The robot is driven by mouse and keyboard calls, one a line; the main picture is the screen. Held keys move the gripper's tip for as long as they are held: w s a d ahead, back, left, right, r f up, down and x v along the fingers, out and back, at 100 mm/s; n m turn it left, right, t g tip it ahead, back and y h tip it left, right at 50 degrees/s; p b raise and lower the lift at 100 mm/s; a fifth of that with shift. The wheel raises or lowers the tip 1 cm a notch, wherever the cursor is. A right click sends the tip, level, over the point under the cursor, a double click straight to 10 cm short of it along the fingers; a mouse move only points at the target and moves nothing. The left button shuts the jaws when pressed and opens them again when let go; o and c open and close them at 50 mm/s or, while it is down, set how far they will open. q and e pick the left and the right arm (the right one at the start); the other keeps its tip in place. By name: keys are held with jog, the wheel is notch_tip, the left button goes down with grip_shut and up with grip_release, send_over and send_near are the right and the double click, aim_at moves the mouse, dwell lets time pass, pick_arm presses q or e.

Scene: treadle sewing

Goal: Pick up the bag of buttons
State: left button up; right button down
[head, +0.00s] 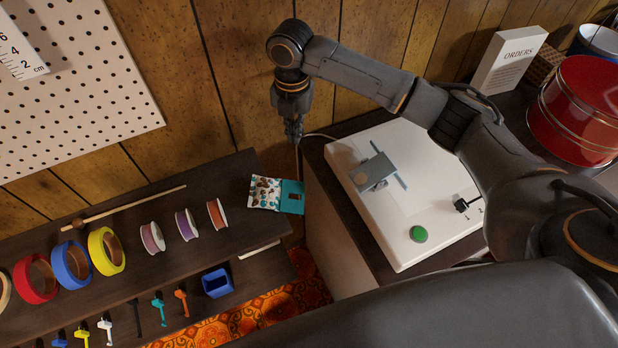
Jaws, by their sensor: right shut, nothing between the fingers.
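The bag of buttons (266,193) lies flat at the right end of the dark wooden shelf (130,232). It shows a pale, speckled button part and a teal header with a dark slot, and the header reaches the shelf's right edge. My right gripper (294,138) hangs down above and behind the bag, close to the wood wall. It is shut and empty, apart from the bag. My left gripper is not in view.
Thread spools (186,224), coloured tape rolls (72,263) and a thin stick (130,208) lie left of the bag. A white machine (412,238) with a green button stands on the right. A gap separates shelf and machine table.

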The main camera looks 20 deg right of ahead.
aim_at(278, 194)
pick_arm(q)
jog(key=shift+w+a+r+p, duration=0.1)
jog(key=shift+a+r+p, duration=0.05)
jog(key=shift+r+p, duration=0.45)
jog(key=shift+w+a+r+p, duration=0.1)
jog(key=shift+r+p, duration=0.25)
jog(key=shift+p, duration=0.3)
pick_arm(e)
jog(key=s+a+f, duration=0.2)
jog(key=s+f, duration=0.1)
jog(key=f, duration=0.6)
jog(key=shift+a+f+n, duration=0.3)
jog(key=shift+a+f, duration=0.1)
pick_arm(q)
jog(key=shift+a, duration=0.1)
pick_arm(e)
jog(key=shift+s, duration=0.1)
